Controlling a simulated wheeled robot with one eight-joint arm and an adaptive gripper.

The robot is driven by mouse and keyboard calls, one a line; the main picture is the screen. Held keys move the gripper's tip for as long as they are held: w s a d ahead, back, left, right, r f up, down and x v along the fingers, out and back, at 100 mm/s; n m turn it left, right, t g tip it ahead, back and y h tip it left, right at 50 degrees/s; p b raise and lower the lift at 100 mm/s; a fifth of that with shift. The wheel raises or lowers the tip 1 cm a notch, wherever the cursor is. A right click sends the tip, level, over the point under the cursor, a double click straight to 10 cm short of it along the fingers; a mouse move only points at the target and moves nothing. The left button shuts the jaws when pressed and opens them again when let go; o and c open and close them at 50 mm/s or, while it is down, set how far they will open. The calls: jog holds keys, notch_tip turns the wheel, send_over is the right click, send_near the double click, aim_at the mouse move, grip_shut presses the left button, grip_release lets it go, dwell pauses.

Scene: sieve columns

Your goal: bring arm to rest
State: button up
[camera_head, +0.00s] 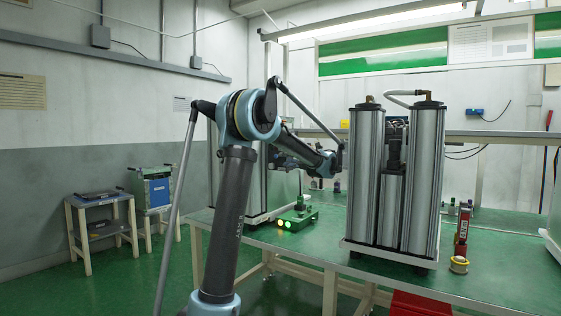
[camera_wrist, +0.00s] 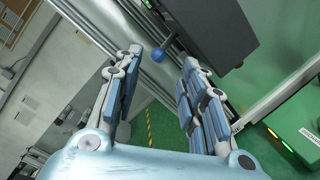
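My arm (camera_head: 236,190) rises in the middle of the head view and bends over to the right at its top joint. My gripper (camera_wrist: 152,75) shows in the wrist view with its two segmented blue fingers apart and nothing between them. In the head view the arm's end (camera_head: 330,165) is just left of the metal sieve columns (camera_head: 365,180), and its fingers are too small there to make out. I cannot tell from the head view whether it touches the columns.
The columns stand on a green workbench (camera_head: 480,262). A green device with lit lamps (camera_head: 298,218) sits left of them. A red bottle (camera_head: 462,232) and a yellow tape roll (camera_head: 459,265) are at the right. A small table (camera_head: 100,205) stands at the left wall. A red bin (camera_head: 415,304) is below.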

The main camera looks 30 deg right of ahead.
jog(key=shift+v, duration=0.8)
